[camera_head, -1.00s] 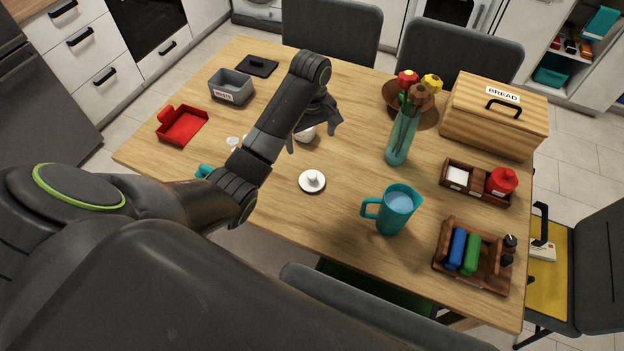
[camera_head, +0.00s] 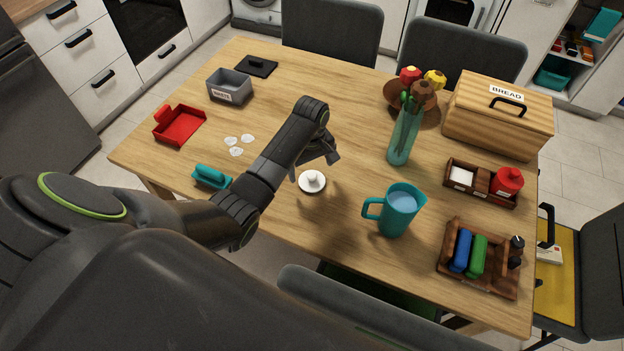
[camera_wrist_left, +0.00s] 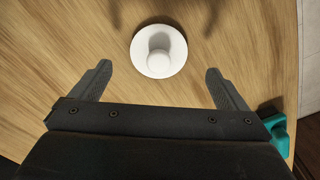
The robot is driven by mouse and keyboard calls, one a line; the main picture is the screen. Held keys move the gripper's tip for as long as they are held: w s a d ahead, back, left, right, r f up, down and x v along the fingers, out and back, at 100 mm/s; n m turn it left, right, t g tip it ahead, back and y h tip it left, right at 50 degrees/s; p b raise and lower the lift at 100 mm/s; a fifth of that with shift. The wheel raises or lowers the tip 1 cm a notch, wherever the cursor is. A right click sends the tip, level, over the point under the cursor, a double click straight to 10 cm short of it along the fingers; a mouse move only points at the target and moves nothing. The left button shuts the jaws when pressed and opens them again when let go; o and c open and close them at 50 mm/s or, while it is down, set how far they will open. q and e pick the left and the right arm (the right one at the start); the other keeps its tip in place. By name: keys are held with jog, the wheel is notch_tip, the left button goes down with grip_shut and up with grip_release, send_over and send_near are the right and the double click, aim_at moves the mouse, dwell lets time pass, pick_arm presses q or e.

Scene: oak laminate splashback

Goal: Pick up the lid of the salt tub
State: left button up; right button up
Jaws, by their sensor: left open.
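The lid (camera_head: 312,181) is a white disc with a round knob, lying on the wooden table, knob up. In the left wrist view the lid (camera_wrist_left: 158,51) lies ahead, centred between the two fingers and not gripped. My left gripper (camera_head: 317,163) is open and empty, just behind the lid in the head view; its fingers (camera_wrist_left: 158,72) are apart in the wrist view. I cannot make out the salt tub for certain; my left arm hides part of the table. My right gripper is not in view.
A teal pitcher (camera_head: 398,210) stands right of the lid, with a teal vase (camera_head: 404,138) of flowers behind it. A bread box (camera_head: 498,122) and caddies are at the right.

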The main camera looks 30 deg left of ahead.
aim_at(312, 174)
pick_arm(q)
jog(key=shift+f, duration=2.2)
jog(key=shift+c, duration=0.4)
jog(key=c, duration=1)
